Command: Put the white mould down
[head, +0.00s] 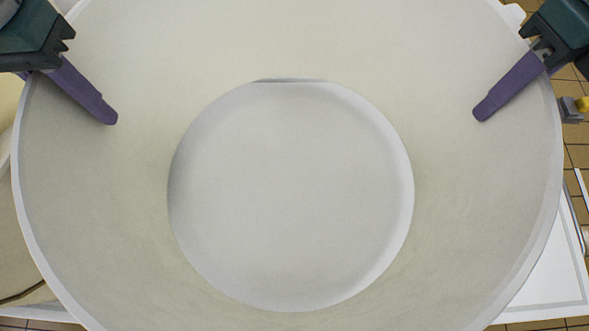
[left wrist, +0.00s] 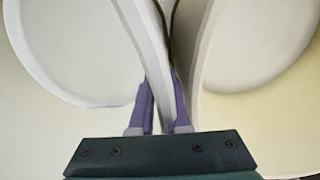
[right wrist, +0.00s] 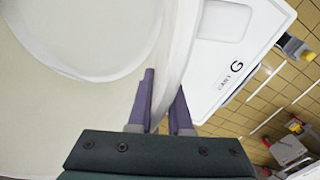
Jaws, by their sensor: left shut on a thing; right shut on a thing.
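The white mould (head: 300,50) is a large, round, open basin that fills most of the head view. Its inside looks empty, with a flat round floor in the middle. My left gripper (head: 90,97) is shut on its left rim, one finger inside the wall. My right gripper (head: 502,95) is shut on its right rim in the same way. The wrist views show the wall between the fingers of the left gripper (left wrist: 163,100) and the right gripper (right wrist: 165,88). The mould's underside is hidden, so I cannot tell whether it touches anything below.
A similar pale round vessel (left wrist: 262,45) is close against the mould's left side. Tiled floor (right wrist: 275,95) and a yellow-and-grey item (right wrist: 292,45) lie further right.

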